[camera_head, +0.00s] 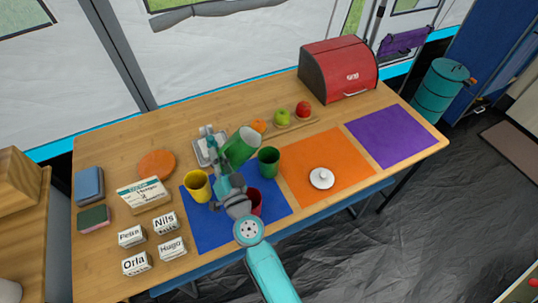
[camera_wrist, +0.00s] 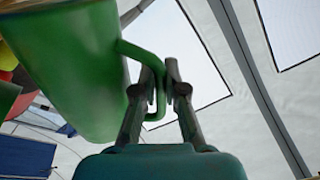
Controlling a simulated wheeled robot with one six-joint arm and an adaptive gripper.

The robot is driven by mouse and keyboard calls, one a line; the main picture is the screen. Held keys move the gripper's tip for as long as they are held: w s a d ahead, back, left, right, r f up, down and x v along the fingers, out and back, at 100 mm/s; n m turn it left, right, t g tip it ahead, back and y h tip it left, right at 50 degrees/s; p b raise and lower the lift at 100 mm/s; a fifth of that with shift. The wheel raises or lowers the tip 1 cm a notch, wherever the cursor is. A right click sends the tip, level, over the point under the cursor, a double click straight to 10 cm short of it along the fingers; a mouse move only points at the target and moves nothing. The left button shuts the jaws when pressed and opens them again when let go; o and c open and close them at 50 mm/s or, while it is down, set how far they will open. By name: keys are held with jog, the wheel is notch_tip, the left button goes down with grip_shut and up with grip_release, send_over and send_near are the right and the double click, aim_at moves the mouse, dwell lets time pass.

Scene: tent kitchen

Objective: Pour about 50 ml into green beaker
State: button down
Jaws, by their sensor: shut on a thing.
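A green jug (camera_head: 239,149) is held up above the table, its mouth tipped toward the right in the head view. My gripper (camera_head: 224,172) is shut on its handle; the wrist view shows the fingers (camera_wrist: 162,92) around the handle, with the jug body (camera_wrist: 75,65) to the left. The green beaker (camera_head: 269,163) stands upright just right of and below the jug, near the blue mat's right edge. A yellow beaker (camera_head: 197,187) stands on the left and a red beaker (camera_head: 255,198) is partly hidden behind my arm. Liquid and fill levels cannot be seen.
Blue (camera_head: 201,232), orange (camera_head: 293,186) and purple (camera_head: 391,136) mats lie in a row. A white lidded dish (camera_head: 322,178) sits on the orange mat. Fruit (camera_head: 282,117), a red bread box (camera_head: 338,69) and name blocks (camera_head: 165,222) stand around.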

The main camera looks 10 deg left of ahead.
aim_at(224, 149)
jog(key=shift+w+d+r+m+t, duration=0.1)
jog(key=shift+d+r+m+t, duration=0.05)
jog(key=shift+r+m, duration=0.3)
jog(key=shift+d+r+m+t, duration=0.15)
jog(key=shift+r+m, duration=0.25)
jog(key=shift+m, duration=0.05)
jog(key=shift+d+r+m+t+h, duration=0.2)
jog(key=shift+m+t+h, duration=0.2)
jog(key=shift+m, duration=0.6)
jog(key=shift+w+d+r+m+h, duration=0.15)
jog(key=shift+d+m+h, duration=0.15)
jog(key=shift+m, duration=0.6)
jog(key=shift+w+d+m+t+b, duration=0.1)
jog(key=shift+d+m+t+b, duration=0.15)
jog(key=shift+m+t+b, duration=0.35)
jog(key=shift+s+d+r+b, duration=0.1)
jog(key=shift+s+d+b, duration=0.05)
jog(key=shift+s+b, duration=0.25)
jog(key=shift+w+d+r+m+h+b, duration=0.1)
jog(key=shift+d+m+h+b, duration=0.25)
jog(key=shift+m+b, duration=0.5)
jog(key=shift+a+n+b, duration=0.2)
jog(key=shift+n+b, duration=0.05)
jog(key=shift+b, duration=0.25)
jog(key=shift+d+b, duration=0.3)
jog(key=shift+b, duration=0.1)
